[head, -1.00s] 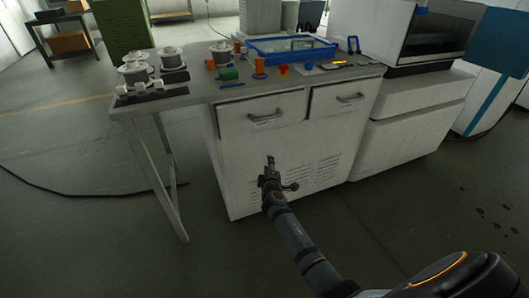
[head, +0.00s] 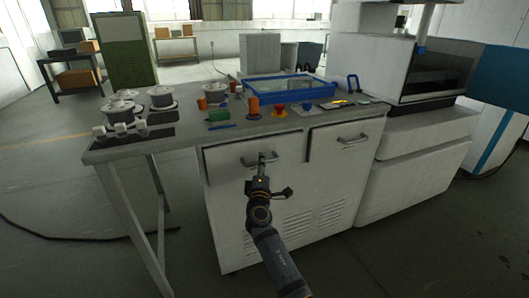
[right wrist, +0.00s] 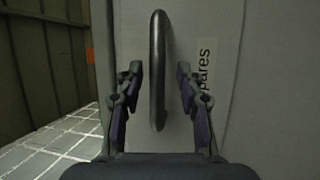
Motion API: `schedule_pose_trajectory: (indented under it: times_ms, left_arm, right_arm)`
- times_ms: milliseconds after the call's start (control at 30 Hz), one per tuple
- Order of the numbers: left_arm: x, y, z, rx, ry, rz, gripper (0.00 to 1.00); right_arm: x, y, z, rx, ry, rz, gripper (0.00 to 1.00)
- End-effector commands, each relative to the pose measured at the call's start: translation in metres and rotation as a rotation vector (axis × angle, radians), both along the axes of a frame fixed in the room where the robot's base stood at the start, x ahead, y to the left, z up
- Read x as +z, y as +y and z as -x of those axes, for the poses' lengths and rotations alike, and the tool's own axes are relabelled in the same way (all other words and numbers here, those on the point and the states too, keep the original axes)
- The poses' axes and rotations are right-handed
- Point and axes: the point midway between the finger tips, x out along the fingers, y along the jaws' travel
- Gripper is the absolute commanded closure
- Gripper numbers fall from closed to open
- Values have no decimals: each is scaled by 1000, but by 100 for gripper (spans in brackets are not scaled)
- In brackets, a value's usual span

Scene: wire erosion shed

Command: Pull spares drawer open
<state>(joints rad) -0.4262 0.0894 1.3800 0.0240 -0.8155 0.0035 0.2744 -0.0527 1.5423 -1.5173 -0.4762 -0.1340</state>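The spares drawer (head: 225,163) is the left of two drawers in the white cabinet under the bench top, and looks closed. Its label reads "pares" in the right wrist view (right wrist: 207,75), partly hidden by a finger. Its dark bar handle (right wrist: 157,40) stands between the two fingers of my right gripper (right wrist: 157,85). The fingers are open, with a visible gap on each side of the bar. In the head view my right gripper (head: 262,162) is at this handle (head: 248,162) and covers part of it. My left gripper is not in view.
A second drawer (head: 325,147) with its own handle is to the right. The bench top (head: 190,133) holds white spools (head: 161,97), a blue tray (head: 330,93) and small parts. A machine (head: 415,150) stands at the right. Floor in front of the cabinet is clear.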

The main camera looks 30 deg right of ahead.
Motion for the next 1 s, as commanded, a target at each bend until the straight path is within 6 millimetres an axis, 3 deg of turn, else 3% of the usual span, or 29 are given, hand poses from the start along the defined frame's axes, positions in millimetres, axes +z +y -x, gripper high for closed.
schedule_pose_trajectory:
  times_ms: [367, 667, 1000]
  left_arm:
    - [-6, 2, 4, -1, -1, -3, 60]
    - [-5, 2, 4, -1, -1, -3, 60]
    - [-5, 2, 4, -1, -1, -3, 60]
  right_arm:
    - [1, 3, 1, -2, 0, 0, 63]
    - [1, 3, 1, -2, 0, 0, 100]
    - [1, 3, 1, -1, 1, -1, 100]
